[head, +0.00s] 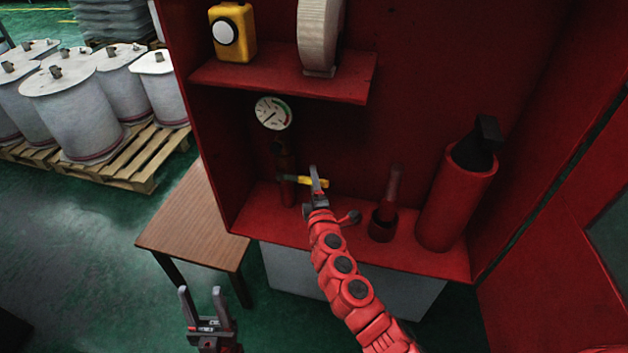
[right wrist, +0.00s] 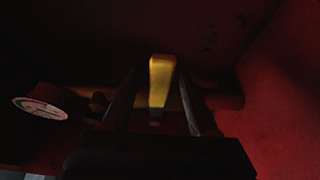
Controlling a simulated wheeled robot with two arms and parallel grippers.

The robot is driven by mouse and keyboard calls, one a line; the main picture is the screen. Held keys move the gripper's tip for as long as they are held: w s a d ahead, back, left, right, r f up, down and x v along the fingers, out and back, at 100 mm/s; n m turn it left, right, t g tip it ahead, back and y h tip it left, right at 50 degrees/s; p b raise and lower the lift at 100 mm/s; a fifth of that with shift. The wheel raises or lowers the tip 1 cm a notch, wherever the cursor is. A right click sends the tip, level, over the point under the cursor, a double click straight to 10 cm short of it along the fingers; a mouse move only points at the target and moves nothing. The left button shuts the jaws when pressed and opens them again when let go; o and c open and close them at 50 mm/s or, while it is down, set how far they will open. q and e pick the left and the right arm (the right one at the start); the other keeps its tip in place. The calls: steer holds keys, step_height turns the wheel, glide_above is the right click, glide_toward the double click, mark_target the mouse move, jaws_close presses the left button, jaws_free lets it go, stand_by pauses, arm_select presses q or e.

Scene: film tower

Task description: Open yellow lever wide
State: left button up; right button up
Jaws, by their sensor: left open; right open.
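The yellow lever (head: 318,183) sits on a dark red valve pipe (head: 284,165) inside the red cabinet, below the round gauge (head: 273,113). In the head view it points to the right and is partly hidden by my right gripper (head: 315,184). In the right wrist view the lever (right wrist: 161,80) stands between the two open fingers of my right gripper (right wrist: 160,105), with a gap on each side. The gauge also shows in the right wrist view (right wrist: 40,107) at the left. My left gripper (head: 206,304) is open and empty, low in front of the wooden table.
A shelf (head: 285,79) above holds a yellow lamp (head: 232,32) and a hose roll (head: 319,35). A wooden table (head: 195,222) stands at left.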

jaws_close()
stand_by(0.3)
stand_by(1.1)
